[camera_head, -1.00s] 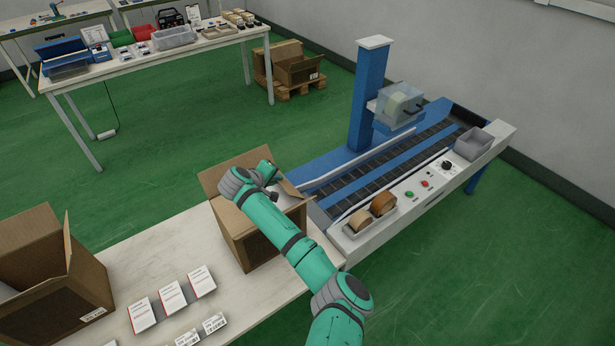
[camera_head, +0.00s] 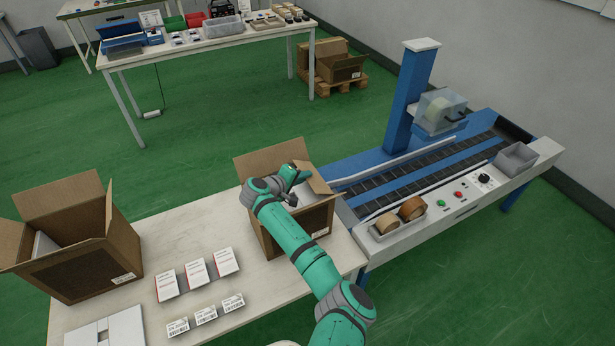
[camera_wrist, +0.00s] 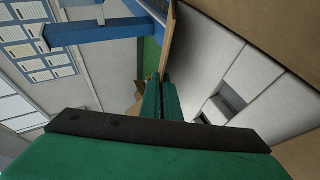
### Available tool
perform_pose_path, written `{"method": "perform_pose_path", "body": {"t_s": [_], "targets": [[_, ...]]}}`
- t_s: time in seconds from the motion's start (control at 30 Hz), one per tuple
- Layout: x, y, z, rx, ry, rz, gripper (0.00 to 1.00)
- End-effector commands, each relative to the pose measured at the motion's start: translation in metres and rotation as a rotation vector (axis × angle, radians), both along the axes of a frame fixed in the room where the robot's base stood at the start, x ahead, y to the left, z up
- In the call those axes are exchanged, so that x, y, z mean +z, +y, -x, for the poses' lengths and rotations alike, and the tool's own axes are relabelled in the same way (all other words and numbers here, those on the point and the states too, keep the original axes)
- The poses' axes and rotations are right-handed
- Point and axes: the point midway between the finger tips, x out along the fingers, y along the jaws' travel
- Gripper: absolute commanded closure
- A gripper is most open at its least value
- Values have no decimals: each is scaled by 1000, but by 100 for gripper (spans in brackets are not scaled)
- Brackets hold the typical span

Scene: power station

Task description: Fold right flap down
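An open brown cardboard box (camera_head: 262,226) stands on the table beside the conveyor, with its rear flap (camera_head: 270,160) raised. Its right flap (camera_head: 318,181) is tilted up and outward on the conveyor side. A white item fills part of the box, and it shows at right in the wrist view (camera_wrist: 205,50). My gripper (camera_head: 303,168) is over the box opening, close to the right flap. In the wrist view, my green fingers (camera_wrist: 162,100) are together with nothing seen between them. A cardboard edge (camera_wrist: 167,40) lies just beyond the fingertips; I cannot tell whether they touch it.
A second open box (camera_head: 85,262) stands at the table's left. Several small white cartons (camera_head: 197,272) and a white flat piece (camera_head: 108,330) lie in front. The blue conveyor machine (camera_head: 405,110) with tape rolls (camera_head: 400,216) adjoins the table's right end.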

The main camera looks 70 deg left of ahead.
Motion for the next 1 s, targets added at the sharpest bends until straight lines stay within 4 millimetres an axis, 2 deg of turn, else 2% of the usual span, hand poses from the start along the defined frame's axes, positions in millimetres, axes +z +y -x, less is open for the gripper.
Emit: {"method": "perform_pose_path", "body": {"t_s": [0.13,0.2,0.23,0.5,0.63,1.0], "targets": [[-1,1,2,5,2,0,100],[-1,1,2,4,2,1,83],[-1,1,2,4,2,1,78],[0,-1,0,0,2,1,78],[2,-4,5,0,2,1,78],[31,-32,54,2,3,-1,78]]}}
